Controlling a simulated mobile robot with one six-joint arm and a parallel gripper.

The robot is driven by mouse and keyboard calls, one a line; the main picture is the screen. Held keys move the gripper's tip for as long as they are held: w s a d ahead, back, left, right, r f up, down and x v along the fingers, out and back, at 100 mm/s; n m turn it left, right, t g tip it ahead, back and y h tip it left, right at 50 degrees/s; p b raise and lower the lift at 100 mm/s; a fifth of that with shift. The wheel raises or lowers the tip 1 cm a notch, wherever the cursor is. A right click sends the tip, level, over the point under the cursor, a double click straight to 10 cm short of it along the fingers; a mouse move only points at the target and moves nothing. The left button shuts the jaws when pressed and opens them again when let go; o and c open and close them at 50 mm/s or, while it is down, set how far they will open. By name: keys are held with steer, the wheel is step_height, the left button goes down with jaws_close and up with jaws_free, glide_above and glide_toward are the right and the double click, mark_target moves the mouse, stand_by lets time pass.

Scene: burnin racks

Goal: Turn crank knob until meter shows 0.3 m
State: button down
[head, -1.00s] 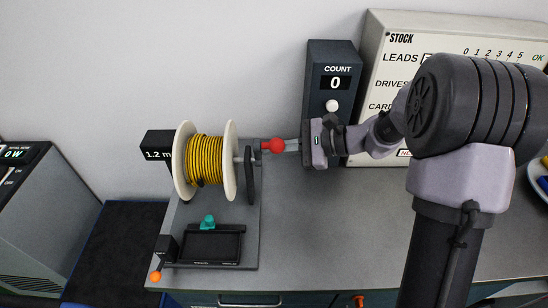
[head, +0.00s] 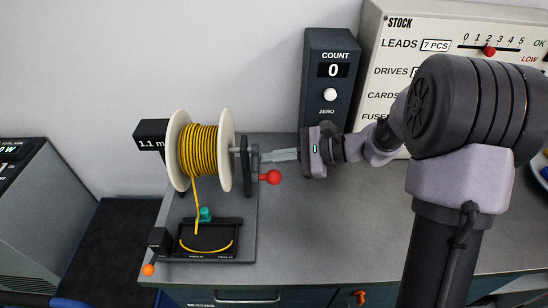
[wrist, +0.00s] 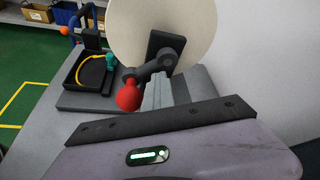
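The meter (head: 152,143) beside the spool reads 1.1 m. The spool (head: 203,151) of yellow wire has white flanges, and its crank is on the right side. The red crank knob (head: 271,177) hangs low, just below my gripper (head: 264,157). In the wrist view the knob (wrist: 128,97) is left of the fingers (wrist: 168,85). The fingers lie close together with nothing between them and look shut. They appear right beside the knob and crank arm; contact is unclear. A yellow strand (head: 195,205) runs down from the spool into the black tray (head: 188,251).
A COUNT box (head: 331,80) reads 0 and stands behind my gripper. A STOCK board (head: 398,32) leans at the back right. A small orange-knobbed lever (head: 149,269) is at the tray's front left. The bench right of the spool (head: 310,230) is clear.

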steer(key=shift+w+a+f, duration=0.1)
steer(key=shift+w+a, duration=0.05)
steer(key=shift+w, duration=0.1)
steer(key=shift+w, duration=0.1)
steer(key=shift+w+f+b, duration=0.1)
steer(key=shift+w+f, duration=0.15)
steer(key=shift+w, duration=0.55)
steer(key=shift+w+f+b, duration=0.1)
steer(key=shift+w+f, duration=0.2)
steer(key=shift+w, duration=0.55)
steer(key=shift+w+f+b, duration=0.1)
steer(key=shift+w+f, duration=0.15)
steer(key=shift+w, duration=0.55)
steer(key=shift+w+f, duration=0.15)
steer(key=shift+w, duration=0.5)
steer(key=shift+w+f, duration=0.15)
steer(key=shift+w, duration=0.5)
